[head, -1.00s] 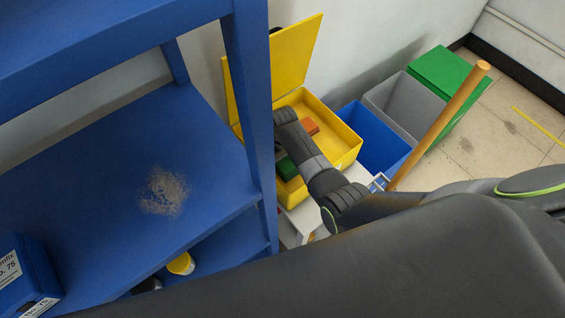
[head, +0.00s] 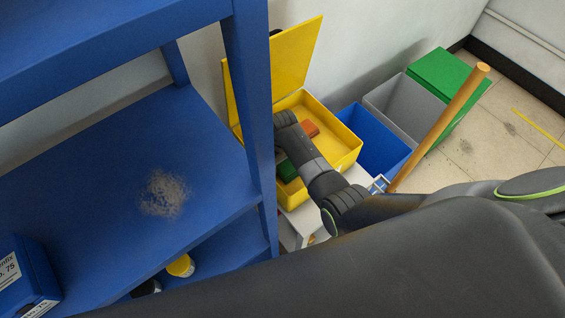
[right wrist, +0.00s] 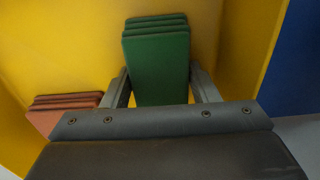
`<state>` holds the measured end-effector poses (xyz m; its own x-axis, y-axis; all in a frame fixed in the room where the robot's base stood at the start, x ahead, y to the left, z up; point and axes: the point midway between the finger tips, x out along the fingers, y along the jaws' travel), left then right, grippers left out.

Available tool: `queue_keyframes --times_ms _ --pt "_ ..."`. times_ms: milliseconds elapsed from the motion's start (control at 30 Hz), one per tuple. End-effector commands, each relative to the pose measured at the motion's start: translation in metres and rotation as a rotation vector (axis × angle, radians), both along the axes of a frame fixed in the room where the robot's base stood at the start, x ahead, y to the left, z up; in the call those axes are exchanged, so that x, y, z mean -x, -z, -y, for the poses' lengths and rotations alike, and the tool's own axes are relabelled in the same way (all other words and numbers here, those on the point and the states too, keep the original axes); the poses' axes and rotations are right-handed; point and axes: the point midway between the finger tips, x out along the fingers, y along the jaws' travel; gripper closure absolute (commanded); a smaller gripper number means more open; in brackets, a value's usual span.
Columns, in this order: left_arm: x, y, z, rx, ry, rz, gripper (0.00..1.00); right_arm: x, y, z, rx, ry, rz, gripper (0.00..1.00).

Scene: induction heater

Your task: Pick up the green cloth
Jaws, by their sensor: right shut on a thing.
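The green cloth (right wrist: 158,65) is a folded, layered stack, seen inside the yellow box in the right wrist view. It also shows in the head view (head: 288,171), partly hidden by my right arm. My right gripper (right wrist: 161,88) has one finger on each side of the green cloth and is shut on it. In the head view my own wrist hides the fingers. My left gripper is not in view.
The open yellow box (head: 341,143) has its lid raised at the back. A red folded cloth (right wrist: 62,108) lies beside the green one. A blue bin (head: 377,139), a grey bin (head: 405,102) and a wooden pole (head: 440,125) stand to the right. A blue shelf (head: 100,165) is on the left.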

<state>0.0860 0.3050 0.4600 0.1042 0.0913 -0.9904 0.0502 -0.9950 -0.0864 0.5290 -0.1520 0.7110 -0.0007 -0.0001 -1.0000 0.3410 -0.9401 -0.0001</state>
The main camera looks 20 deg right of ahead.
Motion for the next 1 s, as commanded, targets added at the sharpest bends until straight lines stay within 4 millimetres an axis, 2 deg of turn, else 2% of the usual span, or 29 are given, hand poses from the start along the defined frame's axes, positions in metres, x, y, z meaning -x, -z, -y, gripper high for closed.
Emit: queue_keyframes --times_ms 167,400,600,767,1000 --pt "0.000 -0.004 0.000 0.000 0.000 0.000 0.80 -0.001 -0.021 0.000 0.000 0.000 0.003 0.68" --pt "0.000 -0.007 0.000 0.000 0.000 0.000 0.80 -0.001 -0.063 0.000 -0.001 0.000 0.005 0.68" --pt "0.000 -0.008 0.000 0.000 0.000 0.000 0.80 -0.001 -0.090 0.000 0.000 0.000 0.003 0.68" --pt "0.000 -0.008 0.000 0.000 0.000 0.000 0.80 -0.001 -0.098 0.000 0.000 0.000 0.001 0.68" --pt "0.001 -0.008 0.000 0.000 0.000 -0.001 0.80 0.000 -0.098 0.000 0.000 -0.001 0.001 0.68"
